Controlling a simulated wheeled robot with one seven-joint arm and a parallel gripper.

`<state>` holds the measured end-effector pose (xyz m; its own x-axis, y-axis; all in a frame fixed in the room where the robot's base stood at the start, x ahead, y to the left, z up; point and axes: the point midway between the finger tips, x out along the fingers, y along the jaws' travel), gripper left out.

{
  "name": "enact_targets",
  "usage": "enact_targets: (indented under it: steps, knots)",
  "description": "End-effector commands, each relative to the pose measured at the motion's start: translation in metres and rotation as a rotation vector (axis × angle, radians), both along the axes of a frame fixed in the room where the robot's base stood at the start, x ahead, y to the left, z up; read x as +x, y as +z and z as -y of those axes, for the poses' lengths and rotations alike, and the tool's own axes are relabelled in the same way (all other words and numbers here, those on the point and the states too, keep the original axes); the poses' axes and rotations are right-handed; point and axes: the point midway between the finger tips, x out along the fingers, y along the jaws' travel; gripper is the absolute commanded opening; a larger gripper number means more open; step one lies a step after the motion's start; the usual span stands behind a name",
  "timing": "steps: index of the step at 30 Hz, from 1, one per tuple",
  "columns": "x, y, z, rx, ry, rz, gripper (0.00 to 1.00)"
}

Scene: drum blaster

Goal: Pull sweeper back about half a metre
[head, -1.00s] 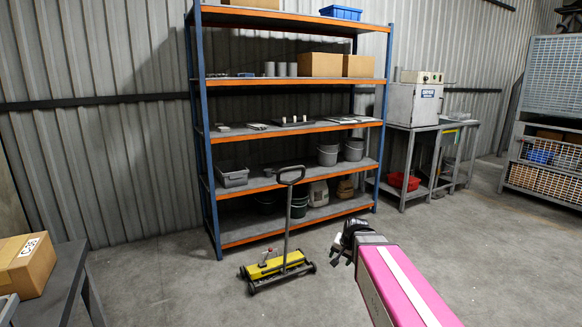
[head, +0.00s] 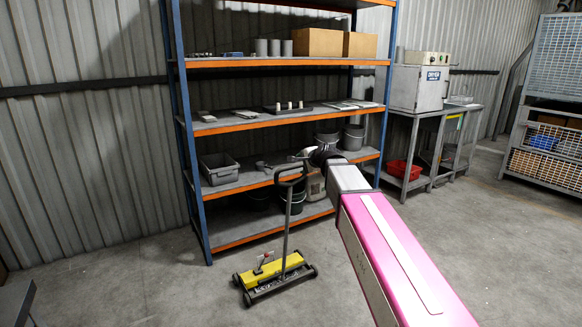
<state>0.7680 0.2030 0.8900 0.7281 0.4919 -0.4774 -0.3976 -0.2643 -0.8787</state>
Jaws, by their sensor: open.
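The sweeper (head: 272,274) stands on the concrete floor in front of the shelving rack. It has a low yellow and black base with small wheels. Its grey upright handle (head: 285,230) ends in a dark loop grip (head: 289,181) at the top. My gripper (head: 306,156) is at the end of my pink and white arm, close to the upper right of the loop grip. In the picture it overlaps the top of the loop; I cannot tell whether it touches. The fingers are small and partly hidden by the wrist.
The blue and orange shelving rack (head: 262,118) stands right behind the sweeper, holding buckets, a grey bin (head: 219,169) and cardboard boxes (head: 318,42). A metal bench (head: 420,113) with a red tray (head: 404,172) is to the right.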

Motion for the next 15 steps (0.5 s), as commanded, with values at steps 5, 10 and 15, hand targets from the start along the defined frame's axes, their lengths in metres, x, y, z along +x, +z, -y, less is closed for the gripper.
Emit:
enact_targets:
  steps: [5, 10, 15]
  knots:
    - [0.016, -0.009, -0.009, -0.002, 0.002, -0.001, 0.60]
    - [0.039, -0.024, -0.024, -0.003, 0.002, -0.002, 0.60]
    - [0.062, -0.040, -0.041, -0.003, 0.002, -0.001, 0.60]
